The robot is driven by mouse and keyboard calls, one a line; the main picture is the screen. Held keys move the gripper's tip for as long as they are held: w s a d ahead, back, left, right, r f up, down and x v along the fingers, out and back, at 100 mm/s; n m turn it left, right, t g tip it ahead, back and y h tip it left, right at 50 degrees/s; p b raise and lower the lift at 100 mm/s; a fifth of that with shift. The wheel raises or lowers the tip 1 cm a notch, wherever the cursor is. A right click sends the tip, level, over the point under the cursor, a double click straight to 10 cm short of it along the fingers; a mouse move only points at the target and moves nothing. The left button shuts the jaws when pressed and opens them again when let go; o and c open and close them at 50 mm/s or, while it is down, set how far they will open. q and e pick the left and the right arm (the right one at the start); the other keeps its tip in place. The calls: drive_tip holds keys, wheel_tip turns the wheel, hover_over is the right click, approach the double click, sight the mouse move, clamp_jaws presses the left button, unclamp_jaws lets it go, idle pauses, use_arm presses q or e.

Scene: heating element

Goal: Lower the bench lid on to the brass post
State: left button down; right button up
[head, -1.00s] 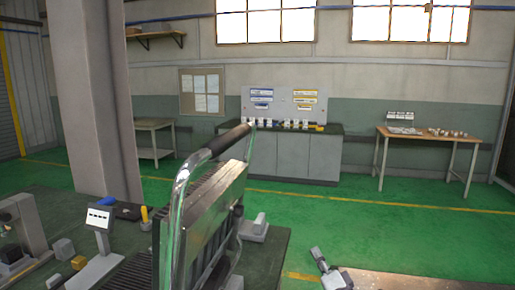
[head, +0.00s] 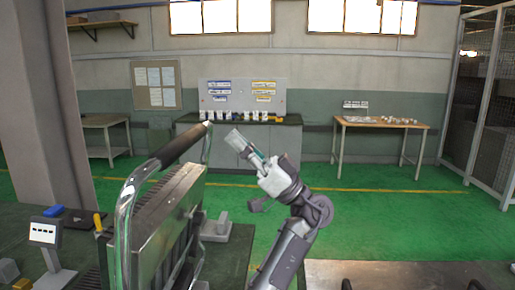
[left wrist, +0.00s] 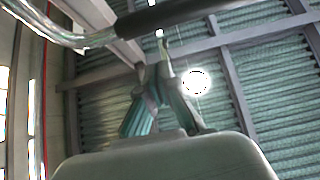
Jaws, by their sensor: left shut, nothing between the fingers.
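The bench lid (head: 158,222) stands raised on the left bench, a ribbed metal slab with a curved chrome handle and a dark grip (head: 183,145). My left gripper (head: 238,142) is shut and empty, to the right of the grip's far end, with a visible gap in the head view. In the left wrist view the fingers (left wrist: 160,75) meet below the dark grip (left wrist: 190,15), and the chrome bar shows at upper left. I cannot pick out the brass post for certain. My right gripper is not in view.
A small display (head: 45,232) on a stand and a yellow-topped item (head: 98,222) are on the bench (head: 236,262) left of the lid. A grey column (head: 50,110) rises behind. Green floor lies open beyond, up to a cabinet (head: 240,148) and a wooden table (head: 383,123).

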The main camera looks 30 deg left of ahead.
use_arm(q)
drive_tip(key=a, duration=0.1)
drive_tip(key=s+a+p, duration=0.1)
drive_tip(key=s+a, duration=0.1)
drive_tip(key=a, duration=0.1)
drive_tip(key=shift+r+p, duration=0.15)
drive_tip(key=shift+p, duration=0.25)
